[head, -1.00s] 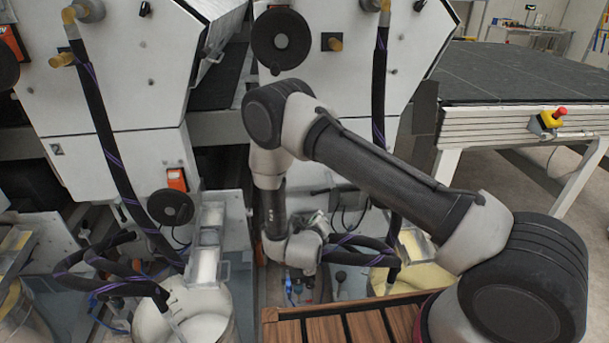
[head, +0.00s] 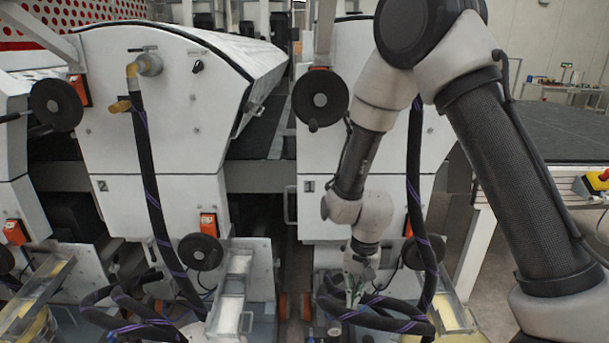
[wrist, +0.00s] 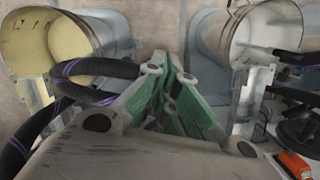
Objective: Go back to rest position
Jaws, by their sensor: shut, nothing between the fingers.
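My gripper (head: 354,290) hangs at the end of my arm in the head view, pointing down in front of the right white machine. In the wrist view my gripper (wrist: 172,82) shows its green-lined fingers closed together with nothing between them. It is above the floor, close to the black hoses with purple stripes (head: 385,322). Whether it touches a hose cannot be told. My arm is raised and folded, with the elbow high at the upper right of the head view.
White coater machines (head: 165,110) with black handwheels (head: 320,95) stand close ahead. In the wrist view, a yellow-lined bucket (wrist: 55,45) is at the left and a pale bucket (wrist: 265,35) at the right. A dark conveyor table (head: 560,130) with an emergency stop (head: 598,180) is at the right.

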